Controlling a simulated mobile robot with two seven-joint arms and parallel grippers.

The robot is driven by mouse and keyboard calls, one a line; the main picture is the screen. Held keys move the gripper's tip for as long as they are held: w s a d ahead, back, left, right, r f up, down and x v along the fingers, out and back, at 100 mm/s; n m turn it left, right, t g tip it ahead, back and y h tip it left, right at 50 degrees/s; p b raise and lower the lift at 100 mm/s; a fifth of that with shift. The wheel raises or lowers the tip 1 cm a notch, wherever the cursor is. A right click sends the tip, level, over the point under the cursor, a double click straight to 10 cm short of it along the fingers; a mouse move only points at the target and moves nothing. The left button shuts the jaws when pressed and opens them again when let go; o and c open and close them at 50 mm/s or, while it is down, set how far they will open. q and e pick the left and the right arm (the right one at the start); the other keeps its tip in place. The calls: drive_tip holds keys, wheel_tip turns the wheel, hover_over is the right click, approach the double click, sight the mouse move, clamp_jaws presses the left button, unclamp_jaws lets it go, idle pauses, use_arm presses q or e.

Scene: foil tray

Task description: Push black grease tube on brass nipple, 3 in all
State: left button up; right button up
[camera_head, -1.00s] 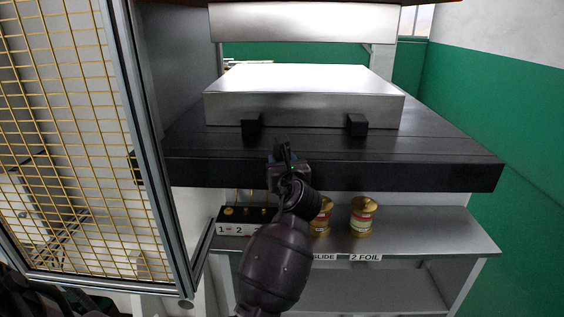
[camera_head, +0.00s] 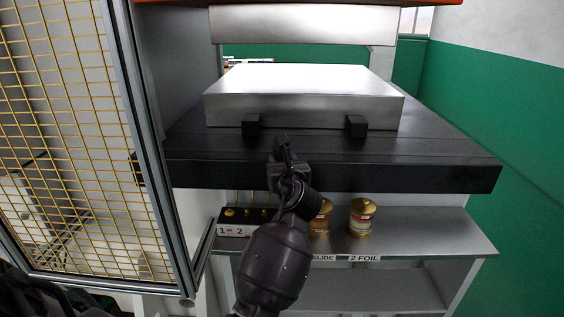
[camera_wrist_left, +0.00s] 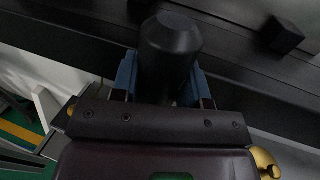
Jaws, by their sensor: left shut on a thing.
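In the head view my left gripper (camera_head: 284,150) is at the front edge of the black bed, below the steel plate. In the left wrist view its blue-sided fingers (camera_wrist_left: 165,85) are shut on a black round-ended cylinder (camera_wrist_left: 170,45), seemingly the grease tube. Brass-coloured knobs (camera_head: 231,211), perhaps the nipples, stand on a black block (camera_head: 250,215) with white number labels 1 and 2, on the shelf below and left of the gripper. The right part of this block is hidden by my arm. My right gripper is not in view.
Two gold cans (camera_head: 362,216) stand on the grey shelf (camera_head: 430,232), one partly behind my arm. Two black blocks (camera_head: 356,126) sit at the front of the steel plate (camera_head: 300,100). A yellow mesh door (camera_head: 75,130) stands open at the left. The shelf is clear at the right.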

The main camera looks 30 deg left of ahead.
use_arm(q)
drive_tip(key=shift+r+p, duration=0.8)
drive_tip(key=shift+p, duration=0.05)
drive_tip(key=shift+r+p, duration=0.6)
drive_tip(key=shift+r, duration=0.55)
